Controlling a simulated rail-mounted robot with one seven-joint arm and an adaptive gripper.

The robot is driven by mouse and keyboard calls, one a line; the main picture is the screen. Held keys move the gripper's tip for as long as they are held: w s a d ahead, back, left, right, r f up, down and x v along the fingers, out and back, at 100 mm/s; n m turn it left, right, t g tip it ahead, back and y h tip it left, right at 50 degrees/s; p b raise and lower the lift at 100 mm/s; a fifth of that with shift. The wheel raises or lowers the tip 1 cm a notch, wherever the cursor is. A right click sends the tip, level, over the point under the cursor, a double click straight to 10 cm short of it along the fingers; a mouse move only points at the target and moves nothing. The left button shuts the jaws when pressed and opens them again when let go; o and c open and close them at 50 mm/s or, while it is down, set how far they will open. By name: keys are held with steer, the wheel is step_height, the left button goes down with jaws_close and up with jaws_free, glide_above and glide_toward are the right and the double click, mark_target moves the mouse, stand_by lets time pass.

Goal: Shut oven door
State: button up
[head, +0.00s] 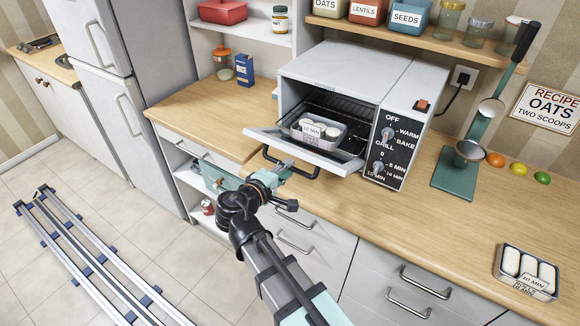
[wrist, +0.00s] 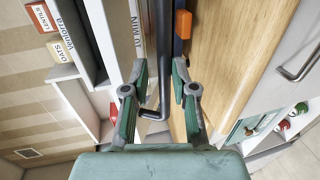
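The small white oven (head: 345,72) stands on the wooden counter. Its oven door (head: 345,163) is open, swung down to nearly level at the front. A black bar handle (head: 299,173) runs along the door's front edge; it also shows in the wrist view (wrist: 163,60). My gripper (head: 284,168) is at the left part of the handle, in front of the door. In the wrist view my gripper's two fingers (wrist: 160,75) are apart, with the handle between them and a gap visible on the left side. Whether a finger touches the bar is unclear.
A tin labelled 10 MIN (head: 318,132) with white rolls sits inside the oven opening. A similar tin (head: 526,272) is at the counter's right. A green stand with a ladle (head: 470,165) stands right of the oven. Drawers with handles lie below the counter.

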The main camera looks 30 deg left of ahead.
steer(key=v, duration=0.9)
steer(key=shift+s, duration=0.2)
steer(key=shift+r, duration=0.1)
